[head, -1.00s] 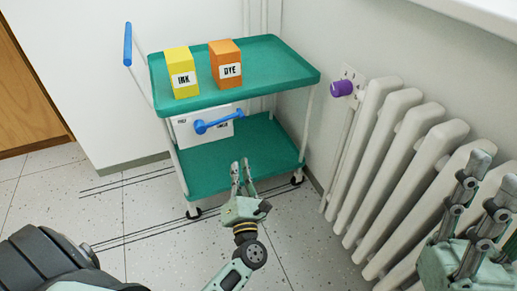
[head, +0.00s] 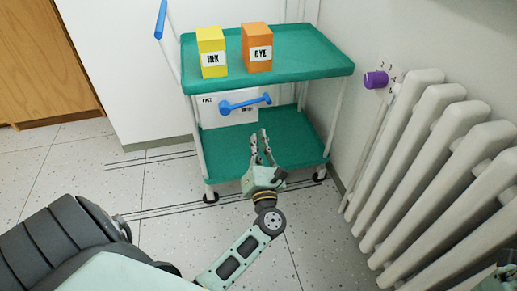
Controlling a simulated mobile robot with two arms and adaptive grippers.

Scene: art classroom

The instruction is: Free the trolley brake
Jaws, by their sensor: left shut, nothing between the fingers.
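The green trolley (head: 318,64) stands against the wall. Under its top shelf is a white panel (head: 215,117) with small labels I cannot read. A blue lever (head: 246,103) crosses the panel, from a thick end at left to a knob at right, tilted slightly up to the right. My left gripper (head: 260,142) is shut and empty. It shows in front of the lower shelf (head: 302,150), below the lever's right end and apart from it in the picture. My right gripper (head: 507,258) shows only as a sliver at the lower right edge; its fingers are mostly hidden.
A yellow INK box (head: 211,42) and an orange DYE box (head: 257,42) stand on the top shelf. The blue push handle (head: 160,20) is at upper left. A white radiator (head: 440,150) with a purple knob (head: 375,80) is close on the right. Tiled floor (head: 165,190) is clear left of the trolley.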

